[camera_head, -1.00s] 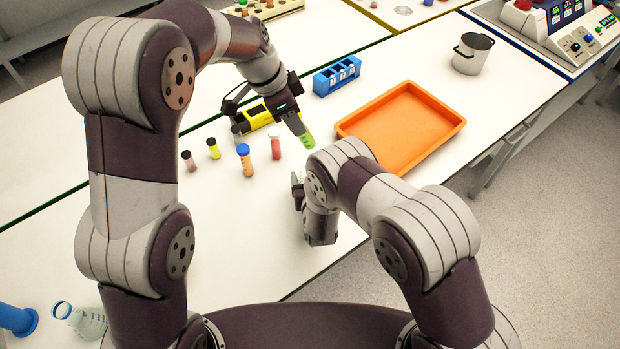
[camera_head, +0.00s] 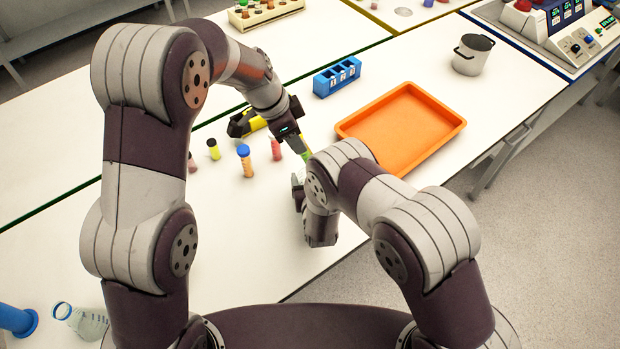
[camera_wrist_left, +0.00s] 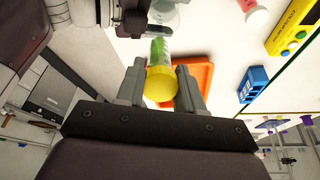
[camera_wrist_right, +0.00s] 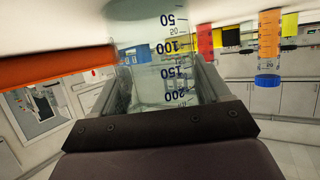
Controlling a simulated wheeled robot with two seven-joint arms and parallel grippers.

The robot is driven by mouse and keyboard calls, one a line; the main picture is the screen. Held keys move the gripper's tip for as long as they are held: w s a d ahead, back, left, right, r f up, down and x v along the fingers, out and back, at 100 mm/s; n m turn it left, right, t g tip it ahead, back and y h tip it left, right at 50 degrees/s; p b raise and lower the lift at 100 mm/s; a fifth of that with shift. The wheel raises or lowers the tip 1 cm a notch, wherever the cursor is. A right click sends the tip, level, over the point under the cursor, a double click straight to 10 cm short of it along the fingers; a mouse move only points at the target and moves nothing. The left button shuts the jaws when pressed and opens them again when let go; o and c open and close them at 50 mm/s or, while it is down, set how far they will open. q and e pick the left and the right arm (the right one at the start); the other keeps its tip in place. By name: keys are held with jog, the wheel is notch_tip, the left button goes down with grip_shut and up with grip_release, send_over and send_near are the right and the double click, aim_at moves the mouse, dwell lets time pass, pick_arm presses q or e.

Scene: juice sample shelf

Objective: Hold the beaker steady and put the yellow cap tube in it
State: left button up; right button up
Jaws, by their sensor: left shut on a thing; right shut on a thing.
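My left gripper (camera_head: 297,141) is shut on a tube with a yellow cap (camera_wrist_left: 160,84) and green contents. In the head view the tube's green lower end (camera_head: 305,154) points down toward my right gripper's place. My right gripper (camera_wrist_right: 165,88) is shut on a clear beaker (camera_wrist_right: 160,55) with dark volume marks. The beaker's rounded glass also shows faintly past the tube's far end in the left wrist view (camera_wrist_left: 168,14). My right forearm hides most of the beaker in the head view, so I cannot tell whether the tube is over its mouth.
An orange tray (camera_head: 402,125) lies right of the grippers. A blue numbered rack (camera_head: 337,77) stands behind. A metal pot (camera_head: 472,54) is far right.

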pick_arm(q)
notch_tip(320, 180, down, 7)
jog(key=shift+f, duration=0.15)
dwell(0.7)
jog(key=o, duration=1.1)
jog(key=v, duration=1.2)
